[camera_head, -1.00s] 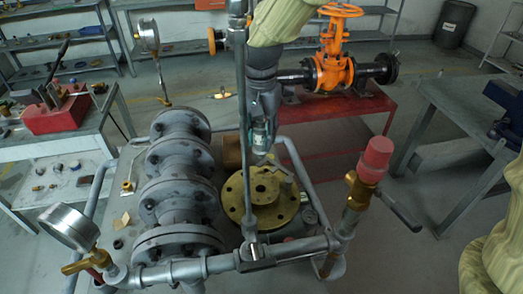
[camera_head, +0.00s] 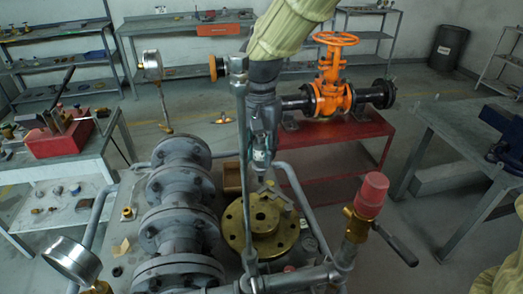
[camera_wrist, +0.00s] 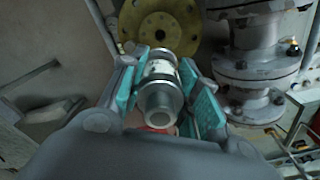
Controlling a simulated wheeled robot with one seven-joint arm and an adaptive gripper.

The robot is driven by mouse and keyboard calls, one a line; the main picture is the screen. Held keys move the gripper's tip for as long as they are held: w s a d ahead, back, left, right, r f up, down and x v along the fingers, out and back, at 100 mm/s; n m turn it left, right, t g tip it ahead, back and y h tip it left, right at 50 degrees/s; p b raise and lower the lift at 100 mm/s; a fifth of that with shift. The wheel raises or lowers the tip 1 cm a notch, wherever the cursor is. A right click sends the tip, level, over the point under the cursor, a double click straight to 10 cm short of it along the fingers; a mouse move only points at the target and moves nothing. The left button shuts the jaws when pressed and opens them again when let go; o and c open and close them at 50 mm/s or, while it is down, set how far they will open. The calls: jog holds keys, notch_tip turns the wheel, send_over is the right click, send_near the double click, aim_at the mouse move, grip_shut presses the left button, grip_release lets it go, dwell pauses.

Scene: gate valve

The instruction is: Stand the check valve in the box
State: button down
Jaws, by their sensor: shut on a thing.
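The check valve is a short silver and white cylinder (camera_wrist: 160,88) in the wrist view, its open round end towards the camera. My gripper (camera_wrist: 163,95) is shut on it, with teal pads on either side. In the head view my gripper (camera_head: 262,150) points down, and the valve's pale lower part (camera_head: 260,157) shows at its tip, behind the brass flange. A brown open box (camera_head: 231,180) stands just left of and below the gripper, partly hidden behind the grey pipework and upright pipe. I cannot see its inside clearly.
A brass flange (camera_head: 262,222) lies in front of my gripper. A thin upright pipe (camera_head: 243,130) stands close to its left. Grey flanged pipework (camera_head: 180,215) is at left, and a red-capped brass valve (camera_head: 366,205) at right. An orange gate valve (camera_head: 333,85) sits on a red bench behind.

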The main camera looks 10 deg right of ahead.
jog(key=shift+r+p, duration=0.95)
jog(key=shift+r, duration=0.15)
jog(key=shift+r, duration=0.1)
